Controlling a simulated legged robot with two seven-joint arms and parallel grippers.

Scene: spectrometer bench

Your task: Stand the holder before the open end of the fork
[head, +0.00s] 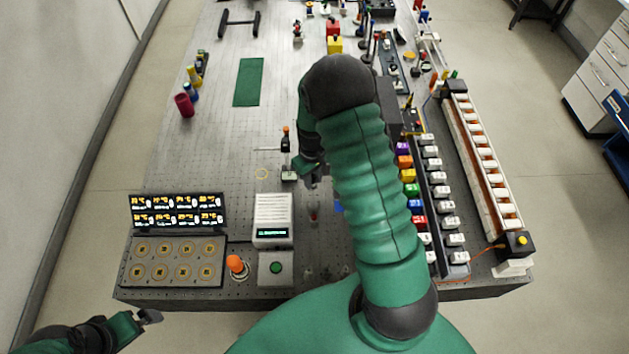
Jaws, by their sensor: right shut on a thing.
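A black two-pronged frame with a crossbar (240,23), which looks like the fork, lies at the far left of the bench, well away from the holder. My left gripper (149,317) is off the front left edge, too small to read its jaws.
A green mat (249,82) lies between the holder and the black frame. A red cup (184,105) stands near the left edge. A white instrument (272,215) stands nearer; coloured blocks line the right.

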